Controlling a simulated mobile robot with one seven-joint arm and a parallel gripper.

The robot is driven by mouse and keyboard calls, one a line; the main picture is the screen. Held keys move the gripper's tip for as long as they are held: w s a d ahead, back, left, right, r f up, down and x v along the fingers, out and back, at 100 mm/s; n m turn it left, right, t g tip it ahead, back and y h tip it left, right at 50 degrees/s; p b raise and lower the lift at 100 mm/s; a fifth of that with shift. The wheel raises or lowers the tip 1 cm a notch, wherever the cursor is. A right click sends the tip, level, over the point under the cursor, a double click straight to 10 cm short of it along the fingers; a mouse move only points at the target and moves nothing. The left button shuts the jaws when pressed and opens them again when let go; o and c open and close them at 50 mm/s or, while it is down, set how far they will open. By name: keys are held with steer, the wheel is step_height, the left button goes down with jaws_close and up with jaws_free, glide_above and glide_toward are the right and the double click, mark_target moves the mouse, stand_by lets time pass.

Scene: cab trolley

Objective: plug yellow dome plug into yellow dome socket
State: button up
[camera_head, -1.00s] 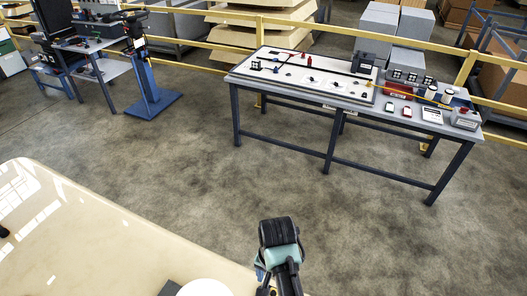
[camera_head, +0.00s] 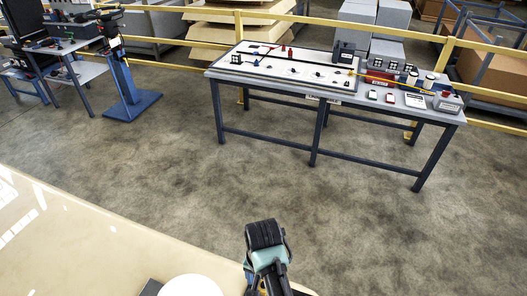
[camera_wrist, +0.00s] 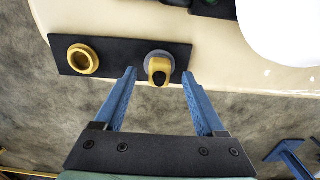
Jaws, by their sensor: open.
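In the wrist view, a yellow plug piece (camera_wrist: 158,66) with a dark spot at its near end sits on a round grey base on a black plate (camera_wrist: 118,58). A yellow ring-shaped socket (camera_wrist: 82,59) is on the left part of the same plate. My gripper (camera_wrist: 159,76) is open, its two blue fingers on either side of the yellow plug piece with gaps left and right. I cannot tell the fingertips' height relative to it. In the head view my wrist hides the fingers, plug and socket.
The black plate lies near the edge of a glossy cream surface (camera_head: 80,240). A white rounded object (camera_wrist: 285,25) is at the wrist view's upper right. Across open concrete floor stands a workbench (camera_head: 270,84) with devices, before yellow railings. A blue stand (camera_head: 130,100) is at left.

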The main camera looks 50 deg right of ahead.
steer(key=shift+f, duration=0.8)
steer(key=shift+r, duration=0.1)
stand_by(0.8)
jaws_close()
stand_by(0.5)
steer(key=shift+p, duration=0.35)
stand_by(0.8)
steer(key=shift+r+p, duration=2.95)
steer(key=shift+p, duration=0.15)
